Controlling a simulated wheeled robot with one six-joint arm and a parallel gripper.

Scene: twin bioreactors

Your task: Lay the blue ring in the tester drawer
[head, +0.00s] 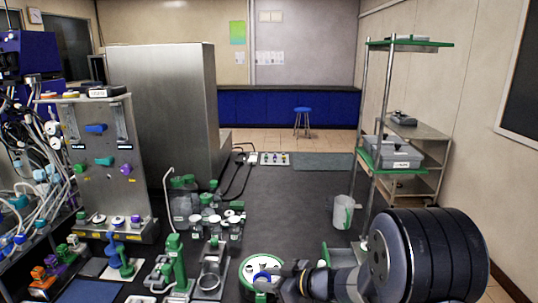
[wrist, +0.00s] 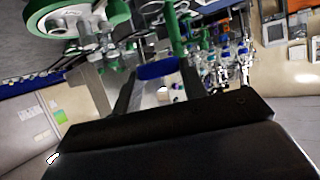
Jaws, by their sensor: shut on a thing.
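The blue ring (wrist: 158,69) shows nearly edge-on in the wrist view, between the two dark fingers of my gripper (wrist: 160,88). My gripper is shut on it. In the head view my gripper (head: 292,270) is low at the front, its fingers pointing left over a round white-topped device with a green rim (head: 247,266). A small blue patch (head: 262,275) shows there by the fingertips, probably the ring. I cannot tell whether it touches the device. I cannot make out the tester drawer for certain in either view.
Green-capped bottles (head: 181,205) and small stands crowd the floor area left of my gripper. A grey panel with coloured knobs (head: 105,160) stands at the left. A wire-post rack with green shelves (head: 385,165) and a bucket (head: 343,212) stand at the right.

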